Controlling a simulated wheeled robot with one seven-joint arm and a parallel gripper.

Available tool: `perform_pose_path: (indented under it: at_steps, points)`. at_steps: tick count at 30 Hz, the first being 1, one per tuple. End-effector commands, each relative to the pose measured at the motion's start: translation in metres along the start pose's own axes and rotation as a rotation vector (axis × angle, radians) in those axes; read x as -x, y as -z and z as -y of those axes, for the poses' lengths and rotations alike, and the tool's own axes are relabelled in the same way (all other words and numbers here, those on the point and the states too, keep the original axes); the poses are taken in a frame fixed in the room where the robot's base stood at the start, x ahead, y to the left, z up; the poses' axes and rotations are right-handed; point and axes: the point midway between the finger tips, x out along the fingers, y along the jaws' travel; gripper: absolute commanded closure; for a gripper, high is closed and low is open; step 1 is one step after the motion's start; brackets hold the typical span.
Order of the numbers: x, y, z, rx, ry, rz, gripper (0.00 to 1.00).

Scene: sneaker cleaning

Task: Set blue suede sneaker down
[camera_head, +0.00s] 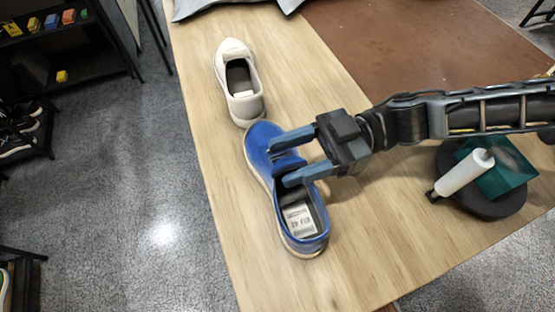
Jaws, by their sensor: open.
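The blue suede sneaker (258,148) rests upright on the wooden table, its toe toward the back and its heel toward the front. A white label shows on its insole. My gripper (279,163) reaches in from the right, its two blue-grey fingers spread apart over the middle of the sneaker. The fingers are open and cover part of its tongue and opening. Whether a fingertip touches the shoe cannot be told from this view.
A white sneaker (241,104) stands just behind the blue one. A white roller (464,173) and a teal item (507,176) lie on a dark round stand (477,204) at right. A brown mat (420,45) covers the back right. The wooden table (360,240) is clear at front right.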

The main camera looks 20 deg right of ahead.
Motion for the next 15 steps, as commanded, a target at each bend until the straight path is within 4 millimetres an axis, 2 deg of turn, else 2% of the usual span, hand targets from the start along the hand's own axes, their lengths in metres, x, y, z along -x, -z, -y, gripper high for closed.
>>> perform_pose_path:
  at_steps: [1, 6, 12, 15]
  points:
    - [0.012, -0.003, -0.001, 0.001, -0.004, 0.003, 0.43]
    - [0.047, -0.003, -0.001, 0.001, -0.003, 0.003, 0.43]
    - [0.077, -0.002, 0.000, 0.000, -0.001, 0.000, 0.43]
    - [0.085, -0.001, 0.000, 0.000, 0.000, 0.000, 0.43]
